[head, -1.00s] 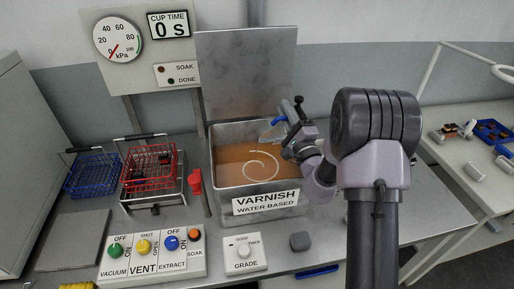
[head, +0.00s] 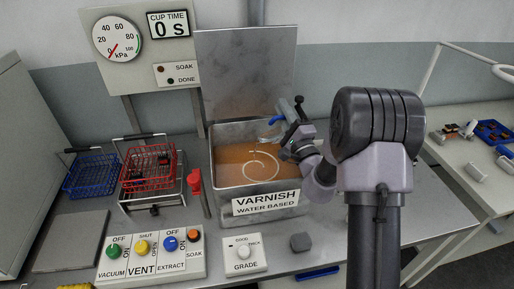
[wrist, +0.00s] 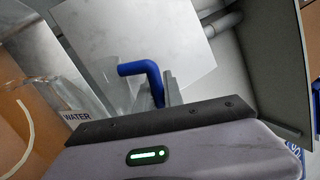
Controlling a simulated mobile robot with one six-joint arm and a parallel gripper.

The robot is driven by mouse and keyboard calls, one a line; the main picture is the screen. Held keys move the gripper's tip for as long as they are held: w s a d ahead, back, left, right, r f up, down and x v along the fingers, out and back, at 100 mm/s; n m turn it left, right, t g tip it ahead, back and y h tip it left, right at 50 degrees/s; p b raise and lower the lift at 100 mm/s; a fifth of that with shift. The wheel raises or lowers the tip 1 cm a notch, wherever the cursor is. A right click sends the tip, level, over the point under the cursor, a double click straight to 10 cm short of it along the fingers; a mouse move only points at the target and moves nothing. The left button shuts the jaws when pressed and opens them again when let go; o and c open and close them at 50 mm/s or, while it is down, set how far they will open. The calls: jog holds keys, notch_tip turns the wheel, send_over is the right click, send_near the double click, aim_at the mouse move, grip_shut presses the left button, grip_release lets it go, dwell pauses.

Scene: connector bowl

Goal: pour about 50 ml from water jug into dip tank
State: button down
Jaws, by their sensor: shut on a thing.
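The water jug (head: 269,139) is clear, with a blue handle (head: 278,120). It is tilted over the right side of the dip tank, and its water level cannot be made out. My gripper (head: 291,126) is shut on the handle. In the wrist view the blue handle (wrist: 145,72) rises behind the gripper edge, and the jug's "WATER" label (wrist: 76,116) shows at left. The dip tank (head: 220,200) is an open steel box labelled "VARNISH WATER BASED". It holds amber liquid (head: 231,158) with a pale curved streak on its surface.
A red wire basket (head: 150,170) on a stand and a blue basket (head: 92,175) are left of the tank. The tank's raised steel lid (head: 245,75) is behind.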

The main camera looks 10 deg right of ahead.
jog(key=shift+r, duration=0.1)
jog(key=shift+w+d+p, duration=0.1)
jog(key=shift+d+p, duration=0.25)
jog(key=shift+p, duration=0.05)
jog(key=d+m+p, duration=0.1)
jog(key=d+m+h+p, duration=0.1)
jog(key=m, duration=0.1)
jog(key=w+d+m+h+p, duration=0.1)
jog(key=shift+d+f+m+p, duration=0.2)
jog(key=shift+f+m+p, duration=0.1)
jog(key=m, duration=0.1)
jog(key=d+f+m+h+p, duration=0.1)
jog(key=m, duration=0.1)
jog(key=shift+w+f, duration=0.1)
jog(key=shift+f, duration=0.05)
jog(key=shift+d, duration=0.1)
dwell(0.9)
jog(key=w+d+f+m+g+h+p, duration=0.2)
jog(key=d+f+m+g+p, duration=0.1)
jog(key=d+m+p, duration=0.4)
jog(key=m+p, duration=0.3)
jog(key=m, duration=0.1)
